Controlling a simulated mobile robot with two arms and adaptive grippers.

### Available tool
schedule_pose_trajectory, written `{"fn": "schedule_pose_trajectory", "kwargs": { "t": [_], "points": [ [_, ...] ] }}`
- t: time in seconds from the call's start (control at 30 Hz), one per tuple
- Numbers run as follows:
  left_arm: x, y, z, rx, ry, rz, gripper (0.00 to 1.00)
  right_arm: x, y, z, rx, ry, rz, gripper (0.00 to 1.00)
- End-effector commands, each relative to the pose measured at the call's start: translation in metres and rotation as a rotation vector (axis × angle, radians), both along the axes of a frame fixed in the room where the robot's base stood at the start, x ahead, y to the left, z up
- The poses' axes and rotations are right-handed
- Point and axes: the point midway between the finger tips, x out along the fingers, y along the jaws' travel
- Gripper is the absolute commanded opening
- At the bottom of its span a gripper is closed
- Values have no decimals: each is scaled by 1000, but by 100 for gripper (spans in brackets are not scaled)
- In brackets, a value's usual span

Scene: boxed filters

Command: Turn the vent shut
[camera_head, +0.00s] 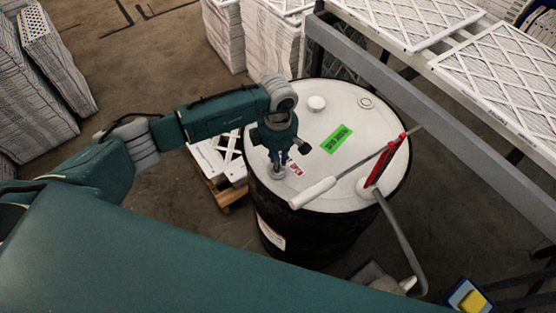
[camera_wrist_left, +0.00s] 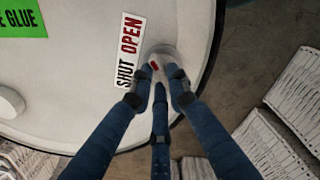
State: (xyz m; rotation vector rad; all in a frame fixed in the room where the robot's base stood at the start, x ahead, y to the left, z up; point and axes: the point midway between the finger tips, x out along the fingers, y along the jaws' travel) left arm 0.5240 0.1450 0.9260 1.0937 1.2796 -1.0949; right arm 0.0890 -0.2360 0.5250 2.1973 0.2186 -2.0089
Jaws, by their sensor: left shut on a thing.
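The vent is a small grey knob (camera_wrist_left: 162,54) with a red mark, near the rim of the white drum lid (camera_head: 322,106). In the left wrist view a label (camera_wrist_left: 130,40) beside it reads SHUT and OPEN; the label also shows small in the head view (camera_head: 296,169). The red mark is on the knob's label side; I cannot tell exactly which word it points at. My left gripper (camera_head: 277,168) points down over the vent, its fingers (camera_wrist_left: 160,85) closed around the knob. The fingers hide part of the knob. My right gripper is not in view.
A green label (camera_head: 337,139) and a white cap (camera_head: 317,103) are on the lid. A grey rack rail (camera_head: 430,105) passes on the right. Stacked filters (camera_head: 225,35) stand behind.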

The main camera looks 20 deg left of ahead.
Motion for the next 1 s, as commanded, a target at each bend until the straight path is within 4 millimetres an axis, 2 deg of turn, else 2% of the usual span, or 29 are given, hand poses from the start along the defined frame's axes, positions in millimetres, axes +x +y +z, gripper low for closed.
{"fn": "schedule_pose_trajectory", "kwargs": {
  "t": [0.27, 1.0],
  "points": [
    [1, 1, -2, 0, -3, 160, 0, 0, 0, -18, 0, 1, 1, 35],
    [0, 4, -1, 0, -5, 855, 0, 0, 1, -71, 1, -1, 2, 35]
  ]
}}
